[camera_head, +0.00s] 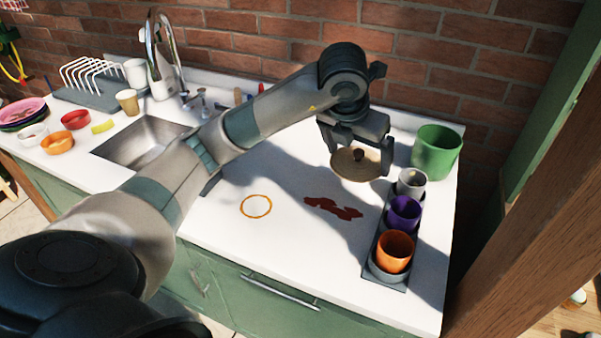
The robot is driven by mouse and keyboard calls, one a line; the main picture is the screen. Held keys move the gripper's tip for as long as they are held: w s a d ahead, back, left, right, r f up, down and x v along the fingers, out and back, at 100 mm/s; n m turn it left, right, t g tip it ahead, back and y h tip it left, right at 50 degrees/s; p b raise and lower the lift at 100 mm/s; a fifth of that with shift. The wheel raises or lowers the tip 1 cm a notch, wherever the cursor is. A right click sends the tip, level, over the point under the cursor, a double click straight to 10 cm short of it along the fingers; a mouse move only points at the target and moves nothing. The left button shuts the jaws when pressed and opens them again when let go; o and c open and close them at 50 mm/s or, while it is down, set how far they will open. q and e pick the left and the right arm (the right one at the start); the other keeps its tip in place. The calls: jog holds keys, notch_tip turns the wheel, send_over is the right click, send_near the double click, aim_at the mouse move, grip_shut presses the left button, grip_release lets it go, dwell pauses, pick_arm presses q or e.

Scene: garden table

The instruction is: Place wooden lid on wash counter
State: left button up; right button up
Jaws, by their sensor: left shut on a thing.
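The round wooden lid (349,171) with a dark knob hangs at the back right of the white wash counter (290,228). My left gripper (357,150) reaches in from the left and is shut on the lid, around its knob. The lid looks level, at or slightly above the counter; I cannot tell whether it touches. My right gripper is not in view.
A green pot (437,152) stands right of the lid. A dark tray (398,284) holds a grey cup (411,181), a purple cup (403,212) and an orange cup (395,250). A brown stain (333,208) lies on the counter. The sink (145,141) is left.

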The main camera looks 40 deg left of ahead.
aim_at(338, 158)
pick_arm(q)
jog(key=shift+a+f, duration=0.2)
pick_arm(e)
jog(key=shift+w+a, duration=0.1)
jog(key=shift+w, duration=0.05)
pick_arm(q)
jog(key=shift+s+a, duration=0.1)
jog(key=shift+a+f, duration=0.15)
jog(key=shift+a, duration=0.05)
jog(key=a, duration=0.1)
jog(key=a+f, duration=0.1)
jog(key=a, duration=0.1)
jog(key=shift+s+f+p, duration=0.35)
jog(key=shift+s+p, duration=0.05)
jog(key=a+f, duration=0.1)
jog(key=a, duration=0.1)
jog(key=s+a+f+p, duration=0.1)
jog(key=a+f, duration=0.1)
jog(key=a+f+p, duration=0.1)
jog(key=a, duration=0.2)
jog(key=shift+s+f, duration=0.15)
jog(key=shift+s, duration=0.1)
jog(key=shift+a+f, duration=0.3)
jog(key=shift+a, duration=0.1)
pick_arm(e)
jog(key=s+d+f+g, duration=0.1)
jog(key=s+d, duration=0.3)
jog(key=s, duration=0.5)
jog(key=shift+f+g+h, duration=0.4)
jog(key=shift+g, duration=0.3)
